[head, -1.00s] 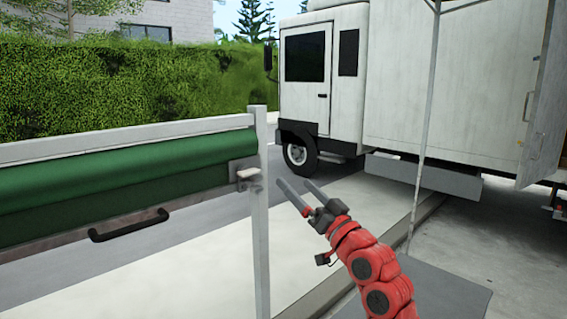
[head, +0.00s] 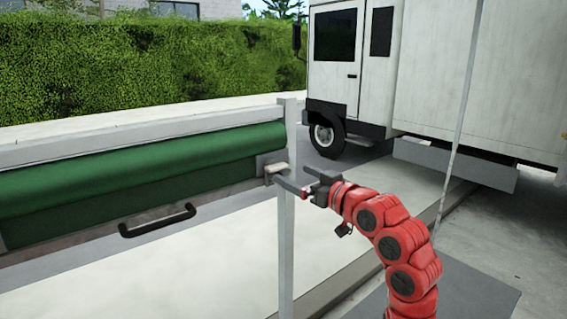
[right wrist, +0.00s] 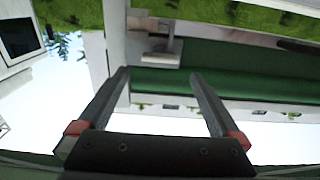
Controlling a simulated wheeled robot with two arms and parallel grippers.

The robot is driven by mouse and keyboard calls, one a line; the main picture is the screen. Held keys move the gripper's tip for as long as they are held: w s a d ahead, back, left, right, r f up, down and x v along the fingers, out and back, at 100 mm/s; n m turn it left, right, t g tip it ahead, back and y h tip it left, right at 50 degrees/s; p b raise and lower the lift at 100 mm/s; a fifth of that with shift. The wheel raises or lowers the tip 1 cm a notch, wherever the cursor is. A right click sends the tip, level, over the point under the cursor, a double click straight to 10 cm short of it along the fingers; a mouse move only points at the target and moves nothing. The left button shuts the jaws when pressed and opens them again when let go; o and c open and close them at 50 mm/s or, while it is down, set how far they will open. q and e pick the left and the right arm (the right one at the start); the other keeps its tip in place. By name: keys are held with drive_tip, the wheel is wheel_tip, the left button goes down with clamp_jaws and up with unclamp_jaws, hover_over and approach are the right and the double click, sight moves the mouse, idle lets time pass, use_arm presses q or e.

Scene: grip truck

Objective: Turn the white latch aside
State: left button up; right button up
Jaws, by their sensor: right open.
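The white latch (head: 275,169) sits on a grey plate at the right end of the green roll (head: 150,160), beside the white post (head: 286,240). My right gripper (head: 288,173) is open. Its fingers point left toward the latch, and one fingertip overlaps the latch's lower edge in the head view. I cannot tell whether they touch. In the right wrist view the latch (right wrist: 172,46) lies beyond the two spread fingers (right wrist: 160,75), with nothing between them. My left gripper is out of view.
A black handle (head: 157,222) is on the rail below the roll. A white top rail (head: 140,132) runs left from the post. A white truck (head: 350,60) stands behind at the right. A thin pole (head: 458,130) rises right of my right arm.

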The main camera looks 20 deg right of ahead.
sight(280, 168)
drive_tip(key=p+x, duration=0.1)
drive_tip(key=x, duration=0.4)
drive_tip(key=shift+w+a, duration=0.15)
drive_tip(key=shift+w, duration=0.15)
drive_tip(key=c, duration=1.3)
